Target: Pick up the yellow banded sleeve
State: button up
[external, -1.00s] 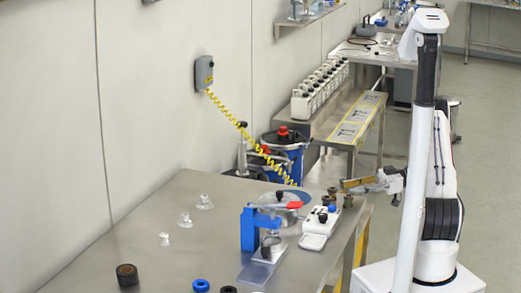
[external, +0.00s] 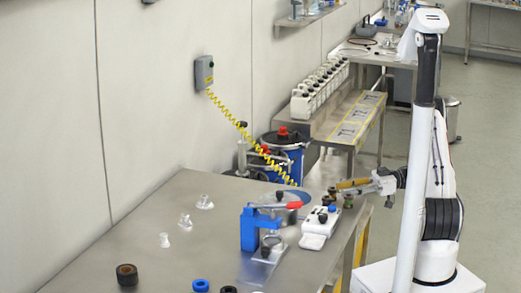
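My gripper (external: 345,186) is at the right edge of the steel table, reaching left from the arm, low over a few small dark olive-brown cylinders. One cylinder (external: 332,191) is just left of the fingertips and another (external: 348,201) is just below them. An olive-yellow tone shows at the gripper's end; I cannot tell whether it is the fingers or a held piece. No yellow band is clear enough to identify the yellow banded sleeve. The finger gap is too small to read, and contact with the cylinders cannot be told.
A blue press (external: 250,229) and a white device (external: 313,241) stand on the table (external: 200,240) close in front of the gripper. A black ring-shaped part (external: 127,275), a blue ring (external: 201,286) and clear glass pieces (external: 186,221) lie left. The table's left middle is mostly clear.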

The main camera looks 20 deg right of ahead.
aim_at(333, 188)
jog(key=shift+a, duration=0.1)
jog(key=shift+x, duration=2.5)
jog(key=shift+f, duration=0.1)
grip_shut()
